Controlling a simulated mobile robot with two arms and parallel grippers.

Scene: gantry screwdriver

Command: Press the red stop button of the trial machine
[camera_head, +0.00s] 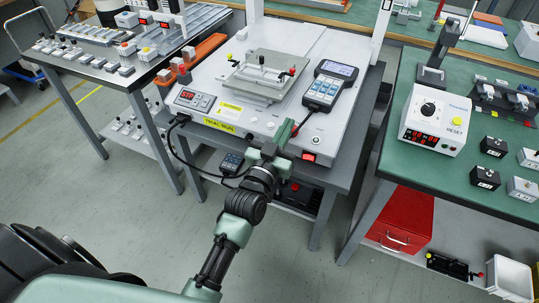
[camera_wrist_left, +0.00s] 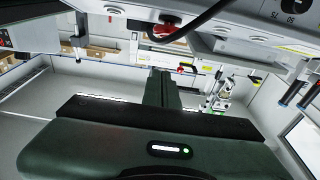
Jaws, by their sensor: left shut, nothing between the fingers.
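The trial machine (camera_head: 222,62) is a white bench unit with a yellow label on its front, in the middle of the head view. A red lit rocker-like part (camera_head: 309,157) sits on its front face at right. I cannot tell if this is the stop button. My left gripper (camera_head: 287,130) is shut and empty, in front of the machine's front face, just left of that red part. Whether it touches the face is unclear. The gripper hides part of the face. My right gripper is not in view.
A handheld keypad unit (camera_head: 330,86) lies on the machine's right, with a black cable. A green-topped bench (camera_head: 400,160) with a white box (camera_head: 435,118) stands at right. A metal bench (camera_head: 125,80) with small parts stands at left. Open floor lies in front.

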